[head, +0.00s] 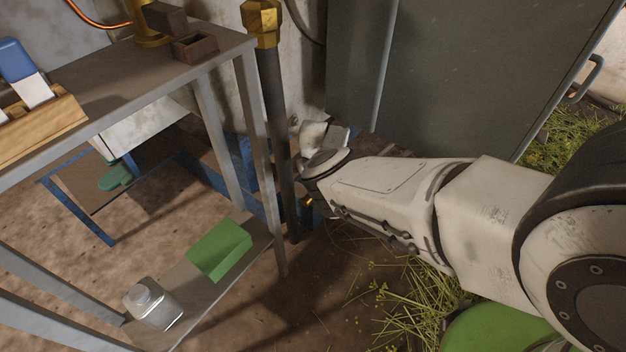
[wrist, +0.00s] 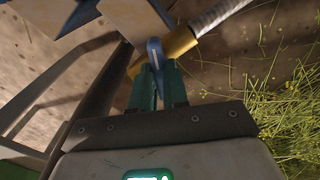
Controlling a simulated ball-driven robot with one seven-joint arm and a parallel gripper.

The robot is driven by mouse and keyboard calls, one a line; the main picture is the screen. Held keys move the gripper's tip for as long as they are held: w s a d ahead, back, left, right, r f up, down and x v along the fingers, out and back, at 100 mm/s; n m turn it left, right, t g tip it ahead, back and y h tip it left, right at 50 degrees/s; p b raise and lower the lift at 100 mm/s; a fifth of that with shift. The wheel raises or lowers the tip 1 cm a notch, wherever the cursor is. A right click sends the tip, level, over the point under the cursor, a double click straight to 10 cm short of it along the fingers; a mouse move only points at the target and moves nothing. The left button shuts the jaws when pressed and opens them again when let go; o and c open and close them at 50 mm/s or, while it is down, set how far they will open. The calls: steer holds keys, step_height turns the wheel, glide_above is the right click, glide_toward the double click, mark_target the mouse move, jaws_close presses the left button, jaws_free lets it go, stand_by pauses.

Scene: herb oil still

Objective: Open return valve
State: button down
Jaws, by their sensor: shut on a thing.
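The return valve shows in the wrist view as a brass body (wrist: 181,42) with a blue lever handle (wrist: 154,50). My gripper (wrist: 158,72) has its two teal fingers shut on the blue lever, one finger on each side of it. A ribbed grey hose (wrist: 219,14) leads away from the brass body to the upper right. In the head view my gripper and the lever are hidden behind my wrist, low down beside the dark upright pipe.
A dark pipe with a brass top (head: 262,22) stands left of my arm. A metal shelf rack (head: 170,75) stands at the left, holding a green box (head: 219,250) and a clear bottle (head: 153,305) below. A grey cabinet (head: 450,70) stands behind. Grass lies at right.

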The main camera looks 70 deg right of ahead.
steer(key=m+p, duration=0.1)
steer(key=m, duration=0.5)
steer(key=shift+m, duration=0.3)
steer(key=m, duration=0.6)
stand_by(0.4)
steer(key=c, duration=1.1)
jaws_free()
step_height(320, 180, up, 11)
steer(key=p, duration=0.8)
steer(key=shift+f, duration=0.1)
